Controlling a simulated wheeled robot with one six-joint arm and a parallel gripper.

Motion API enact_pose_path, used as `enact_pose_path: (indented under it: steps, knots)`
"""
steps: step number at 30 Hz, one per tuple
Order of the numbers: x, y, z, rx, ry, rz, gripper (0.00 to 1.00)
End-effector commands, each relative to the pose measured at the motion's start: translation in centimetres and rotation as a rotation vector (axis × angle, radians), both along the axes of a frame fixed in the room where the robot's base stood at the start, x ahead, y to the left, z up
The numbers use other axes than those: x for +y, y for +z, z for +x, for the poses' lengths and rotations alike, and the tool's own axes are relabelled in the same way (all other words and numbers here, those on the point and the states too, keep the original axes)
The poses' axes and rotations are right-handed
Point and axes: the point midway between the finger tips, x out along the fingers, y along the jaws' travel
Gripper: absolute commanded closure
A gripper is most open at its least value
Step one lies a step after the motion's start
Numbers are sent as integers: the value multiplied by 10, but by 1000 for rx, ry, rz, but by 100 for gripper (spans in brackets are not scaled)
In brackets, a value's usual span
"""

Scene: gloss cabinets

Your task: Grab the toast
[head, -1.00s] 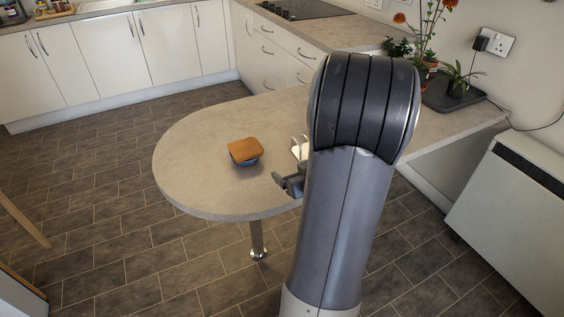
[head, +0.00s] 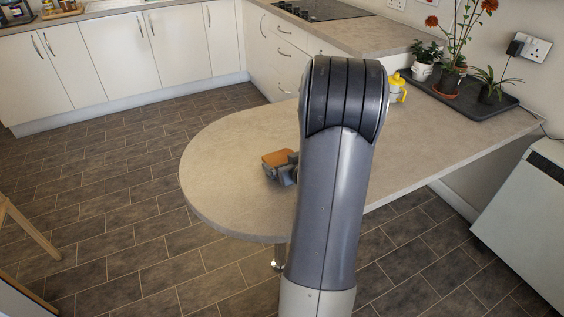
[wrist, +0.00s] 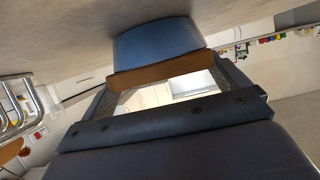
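The toast (head: 276,158) is a flat brown slice lying on top of a blue bowl on the rounded end of the counter. In the wrist view the toast (wrist: 160,72) is just ahead, with the blue bowl (wrist: 158,42) right against it; the picture is turned over, so the counter is at the top. My gripper (head: 271,173) is at the toast in the head view, mostly hidden by my arm. In the wrist view my gripper (wrist: 162,80) has its fingers spread wide, one by each end of the toast. I cannot tell whether they touch it.
The grey counter (head: 233,185) is clear around the bowl. A wire rack or similar metal object (wrist: 12,105) shows at the wrist view's left edge.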

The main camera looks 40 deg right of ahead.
Motion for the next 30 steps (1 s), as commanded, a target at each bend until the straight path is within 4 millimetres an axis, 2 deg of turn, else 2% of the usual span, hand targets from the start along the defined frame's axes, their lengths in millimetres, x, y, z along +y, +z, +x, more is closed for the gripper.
enact_pose_path:
  steps: [1,9,17,20,30]
  knots:
    - [0,0,0,0,0,0,10]
    - [0,0,0,0,0,0,31]
    - [0,4,0,-1,0,-1,31]
    - [0,16,0,-3,1,-4,31]
    - [0,83,0,-2,0,-3,31]
